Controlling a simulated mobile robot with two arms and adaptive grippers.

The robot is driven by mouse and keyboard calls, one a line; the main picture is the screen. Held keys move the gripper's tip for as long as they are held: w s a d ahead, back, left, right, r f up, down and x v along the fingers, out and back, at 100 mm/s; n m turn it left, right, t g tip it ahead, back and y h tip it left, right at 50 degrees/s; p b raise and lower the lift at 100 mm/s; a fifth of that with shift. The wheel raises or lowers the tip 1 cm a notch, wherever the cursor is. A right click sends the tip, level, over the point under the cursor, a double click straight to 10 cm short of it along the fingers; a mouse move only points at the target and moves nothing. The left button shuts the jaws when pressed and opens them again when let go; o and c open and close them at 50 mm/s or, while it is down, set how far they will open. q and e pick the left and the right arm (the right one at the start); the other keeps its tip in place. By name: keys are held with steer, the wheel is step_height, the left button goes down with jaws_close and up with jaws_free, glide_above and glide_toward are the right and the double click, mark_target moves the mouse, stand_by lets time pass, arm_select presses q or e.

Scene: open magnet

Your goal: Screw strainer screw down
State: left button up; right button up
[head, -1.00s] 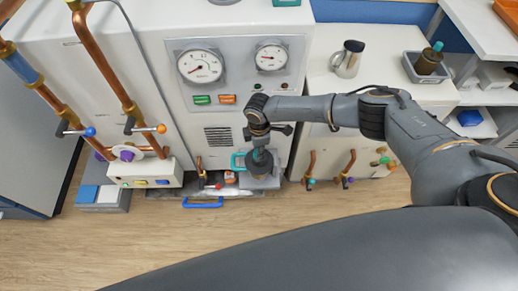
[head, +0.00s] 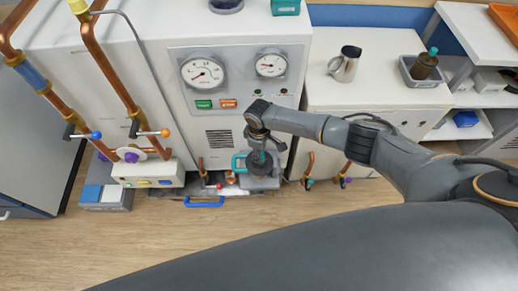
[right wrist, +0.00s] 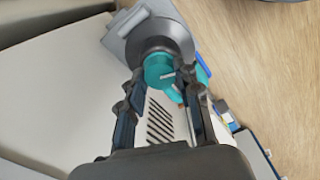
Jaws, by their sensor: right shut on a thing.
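The strainer screw has a teal knob (right wrist: 158,68) on a wide dark round body (right wrist: 155,35), seen in the right wrist view. My right gripper (right wrist: 165,88) is shut on the teal knob, with one finger on each side. In the head view the screw's dark body (head: 262,164) is over a grey fitting (head: 262,183) low on the front of the white machine, below my right gripper (head: 263,152). The contact between screw and fitting is too small to make out. My left gripper is not in view.
The white machine's gauge panel (head: 240,75) rises behind the gripper. Copper pipes with valves (head: 120,80) stand at the left. A metal jug (head: 344,64) and a grey tray (head: 408,70) with a dark teal-topped part are on the right counter. The wooden floor in front is clear.

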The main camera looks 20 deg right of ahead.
steer(key=m+p, duration=0.2)
steer(key=m, duration=0.2)
steer(key=shift+s+r+m, duration=0.1)
steer(key=shift+m, duration=0.2)
steer(key=m+p, duration=0.1)
steer(key=m, duration=0.2)
steer(key=shift+m+p, duration=0.35)
steer(key=shift+m, duration=0.05)
steer(key=m+p, duration=0.1)
steer(key=m, duration=0.2)
steer(key=shift+m, duration=0.3)
steer(key=m+p, duration=0.1)
steer(key=m, duration=0.6)
steer(key=shift+p, duration=0.35)
steer(key=m, duration=0.4)
steer(key=shift+m, duration=0.3)
steer(key=m, duration=0.4)
steer(key=shift+m, duration=2)
